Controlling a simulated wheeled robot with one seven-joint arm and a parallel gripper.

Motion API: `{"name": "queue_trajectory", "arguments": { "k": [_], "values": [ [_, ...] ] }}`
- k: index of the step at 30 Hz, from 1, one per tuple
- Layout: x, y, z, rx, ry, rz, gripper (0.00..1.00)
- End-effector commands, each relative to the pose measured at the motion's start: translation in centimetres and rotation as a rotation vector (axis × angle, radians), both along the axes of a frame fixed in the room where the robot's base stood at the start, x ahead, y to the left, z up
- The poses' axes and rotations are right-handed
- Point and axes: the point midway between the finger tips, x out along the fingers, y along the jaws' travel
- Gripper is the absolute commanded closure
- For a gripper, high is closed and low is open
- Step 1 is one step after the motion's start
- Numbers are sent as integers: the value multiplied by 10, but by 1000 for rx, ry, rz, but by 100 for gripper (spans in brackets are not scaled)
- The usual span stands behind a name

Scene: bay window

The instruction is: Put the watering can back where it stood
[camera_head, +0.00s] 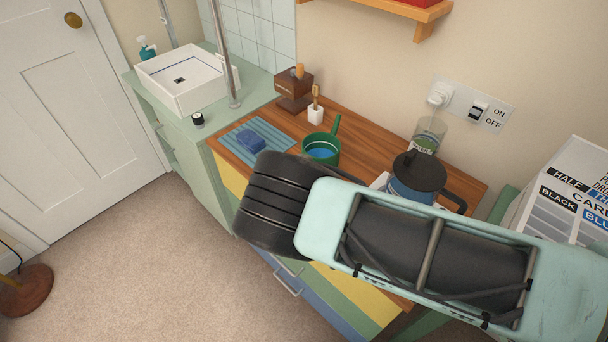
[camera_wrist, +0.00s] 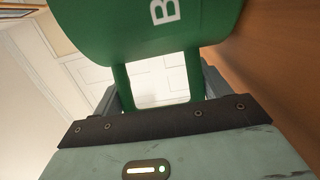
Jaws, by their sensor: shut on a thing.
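The watering can (camera_head: 322,147) is a green round vessel with a thin green spout pointing up and away and something blue inside. It appears over the wooden counter, just beyond my dark wrist; I cannot tell whether it touches the wood. In the wrist view the green can (camera_wrist: 150,30) fills the top, with a white letter B on its side and a handle loop below. My gripper (camera_wrist: 160,88) is shut on the handle, a grey finger at either side. In the head view my wrist and arm hide the gripper and the can's near side.
On the wooden counter (camera_head: 375,140) stand a blue striped mat (camera_head: 236,148) with a dark blue cloth (camera_head: 252,139), a brown grinder (camera_head: 293,92), a white brush cup (camera_head: 316,113), a glass jar (camera_head: 428,133) and a black-lidded pot (camera_head: 419,172). A white basin (camera_head: 184,82) is left, labelled drawers (camera_head: 565,195) right.

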Motion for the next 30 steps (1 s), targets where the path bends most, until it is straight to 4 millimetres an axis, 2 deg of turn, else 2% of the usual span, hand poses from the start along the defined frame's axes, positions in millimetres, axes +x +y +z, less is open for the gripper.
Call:
{"name": "queue_trajectory", "arguments": {
  "k": [23, 24, 26, 30],
  "values": [
    [0, 0, -4, 0, -4, 0, 72],
    [0, 0, -3, 0, -4, 0, 16],
    [0, 0, -3, 1, -3, 0, 0],
    [0, 0, -4, 0, -1, 0, 0]
  ]
}}
